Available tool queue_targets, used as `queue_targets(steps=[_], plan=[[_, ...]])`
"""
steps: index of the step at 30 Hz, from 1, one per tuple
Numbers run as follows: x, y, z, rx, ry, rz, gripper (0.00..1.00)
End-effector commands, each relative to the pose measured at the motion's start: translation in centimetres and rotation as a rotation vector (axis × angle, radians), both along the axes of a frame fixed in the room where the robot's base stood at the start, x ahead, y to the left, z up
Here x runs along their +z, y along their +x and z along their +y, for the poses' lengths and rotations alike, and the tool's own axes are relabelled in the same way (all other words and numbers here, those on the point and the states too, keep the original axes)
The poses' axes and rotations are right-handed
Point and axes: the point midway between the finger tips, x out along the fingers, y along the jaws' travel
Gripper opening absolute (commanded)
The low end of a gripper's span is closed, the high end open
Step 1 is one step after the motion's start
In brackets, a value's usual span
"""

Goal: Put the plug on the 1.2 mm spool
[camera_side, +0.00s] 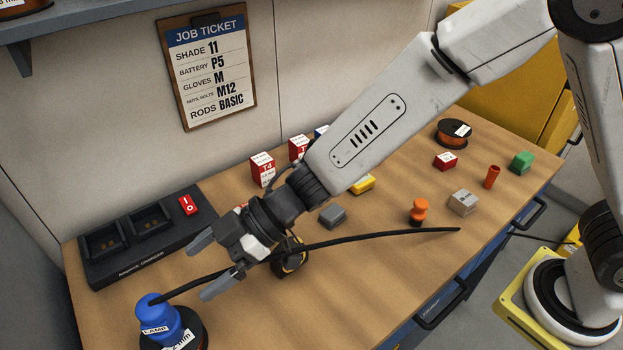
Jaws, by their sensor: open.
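A blue plug (157,318), its label partly reading "LAMP", sits upright on a dark spool (203,335) at the lower left. The spool's white label shows "mm", but its size number is not readable. A black cable (370,236) runs from the plug's top past my gripper to the right across the table. My gripper (204,267) is open, above and to the right of the plug, apart from it. The cable crosses the view of the fingers; I cannot tell whether it touches them. Another spool (452,136), with copper-coloured wire, lies at the back right; its label is unreadable.
A black charger (120,268) stands left of my gripper. A black and yellow item (292,262) is partly behind my gripper. Red and white boxes (262,170) stand behind the arm. An orange knob (419,208) and several small blocks occupy the right. The front middle is mostly clear.

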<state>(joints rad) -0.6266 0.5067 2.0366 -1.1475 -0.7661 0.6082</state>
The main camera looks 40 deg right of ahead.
Motion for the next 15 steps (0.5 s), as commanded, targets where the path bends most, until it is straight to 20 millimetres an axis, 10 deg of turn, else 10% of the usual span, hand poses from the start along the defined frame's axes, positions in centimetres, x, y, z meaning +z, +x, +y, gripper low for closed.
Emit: queue_targets(steps=[8, 15], plan=[[0.1, 1.8, -2.1, -0.096, -0.028, -0.012, 0.99], [-0.1, 6.4, -11.3, -0.453, -0.161, -0.009, 0.99]])
